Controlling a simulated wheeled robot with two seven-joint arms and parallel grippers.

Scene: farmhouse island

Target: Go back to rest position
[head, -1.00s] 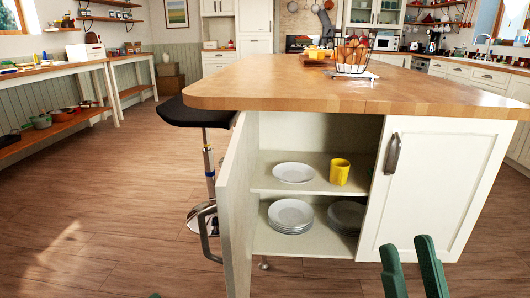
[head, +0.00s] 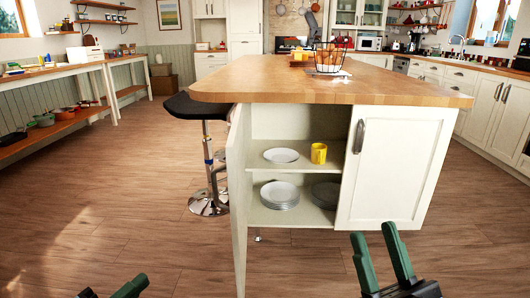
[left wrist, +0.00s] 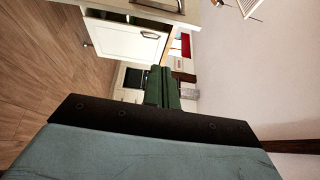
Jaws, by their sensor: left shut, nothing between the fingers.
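My left gripper (head: 128,287) shows at the bottom left edge of the head view, mostly cut off. In the left wrist view its green fingers (left wrist: 161,87) are together with nothing between them. My right gripper (head: 375,236) is at the bottom right of the head view, in front of the island cabinet. Its two green fingers stand apart and the space between them is empty. Both grippers are clear of the furniture in the head view.
The wooden-topped island (head: 330,91) stands ahead, with its left cabinet door (head: 239,200) swung open towards me. Inside are a plate (head: 281,155), a yellow mug (head: 319,153) and stacked plates (head: 280,192). A black stool (head: 207,107) stands left. The floor (head: 110,215) is open at left.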

